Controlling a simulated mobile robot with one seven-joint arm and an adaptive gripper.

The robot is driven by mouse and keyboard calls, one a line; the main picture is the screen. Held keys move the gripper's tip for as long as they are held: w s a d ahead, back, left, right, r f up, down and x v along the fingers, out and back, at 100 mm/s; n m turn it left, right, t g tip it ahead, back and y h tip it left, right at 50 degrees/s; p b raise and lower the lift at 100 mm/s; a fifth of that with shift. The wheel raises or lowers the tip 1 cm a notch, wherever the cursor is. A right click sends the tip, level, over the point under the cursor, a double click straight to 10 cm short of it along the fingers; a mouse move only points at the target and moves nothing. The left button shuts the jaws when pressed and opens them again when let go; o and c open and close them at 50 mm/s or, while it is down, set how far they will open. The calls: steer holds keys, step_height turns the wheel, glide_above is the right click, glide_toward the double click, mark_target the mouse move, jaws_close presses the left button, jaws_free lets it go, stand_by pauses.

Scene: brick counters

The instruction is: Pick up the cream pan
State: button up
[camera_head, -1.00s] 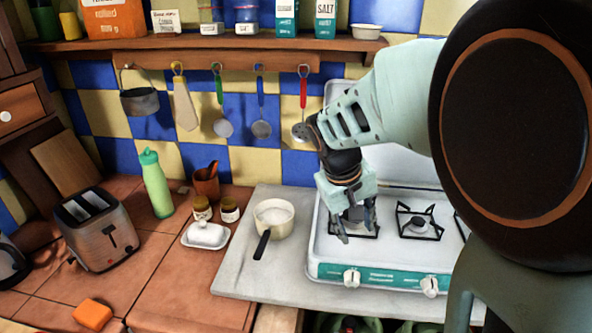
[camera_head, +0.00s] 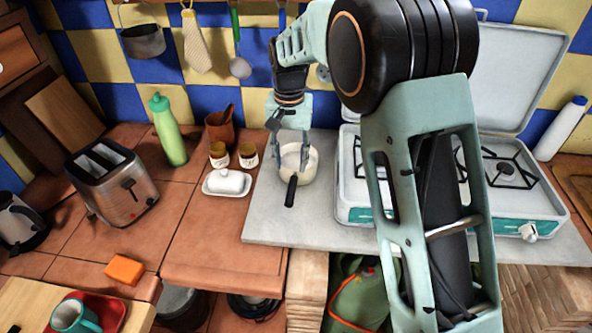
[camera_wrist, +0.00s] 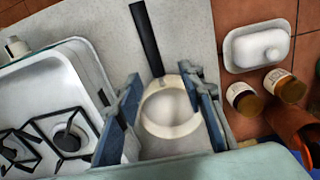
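The cream pan (camera_head: 311,167) sits on the grey slab left of the stove, its black handle (camera_head: 291,191) pointing toward the front edge. My gripper (camera_head: 290,158) is over the pan, pointing down. In the wrist view the open fingers (camera_wrist: 165,118) appear on either side of the round cream pan (camera_wrist: 171,129), with the black handle (camera_wrist: 146,38) stretching away at the top. The pan is not visibly gripped. I cannot tell whether the fingers touch it or how far above the slab they are.
The white stove (camera_head: 351,200) stands close to the right of the pan. A white butter dish (camera_head: 227,184), two small jars and a brown pot (camera_head: 220,127) stand to its left. A toaster (camera_head: 112,181) is farther left. The slab in front is clear.

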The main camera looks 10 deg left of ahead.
mark_target(293, 180)
steer(key=f, duration=0.5)
steer(key=f+p, duration=0.1)
steer(key=f, duration=0.2)
steer(key=shift+w+d+f, duration=0.1)
steer(key=shift+d, duration=0.25)
jaws_close()
